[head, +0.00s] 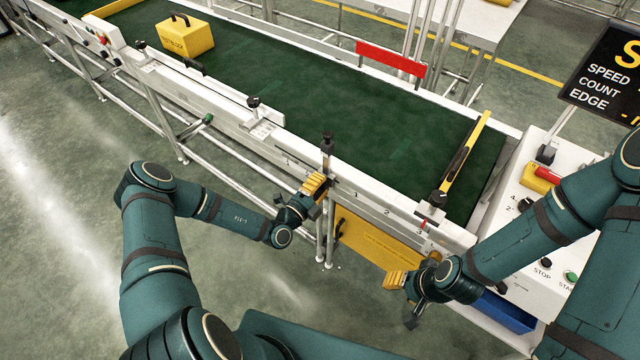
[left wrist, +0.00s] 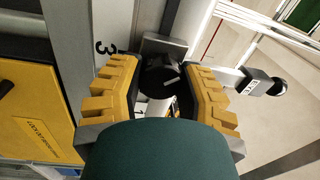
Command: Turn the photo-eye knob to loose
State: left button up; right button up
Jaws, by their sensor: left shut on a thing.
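In the left wrist view a round black knob (left wrist: 158,75) with a short white mark sits between the two yellow fingers of my left gripper (left wrist: 165,85). The fingers are shut on it from both sides. In the head view my left gripper (head: 316,184) is at the conveyor's near side rail, just below a black-topped upright post (head: 327,146). The knob is hidden there behind the fingers. No loose or tight marking can be read. My right gripper (head: 396,281) hangs in front of the conveyor's near side, apart from the knob; its jaw opening is unclear.
The green conveyor belt (head: 300,95) carries a yellow box (head: 185,38) at the upper left. A yellow panel (head: 372,243) hangs below the rail. A white control panel (head: 527,255) stands at right, with a blue bin (head: 508,313) below. The floor at left is clear.

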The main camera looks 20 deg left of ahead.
pick_arm(q)
jog(key=o, duration=1.2)
jog(key=shift+d, duration=0.1)
jog(key=shift+o, duration=0.2)
jog(key=v, duration=1.2)
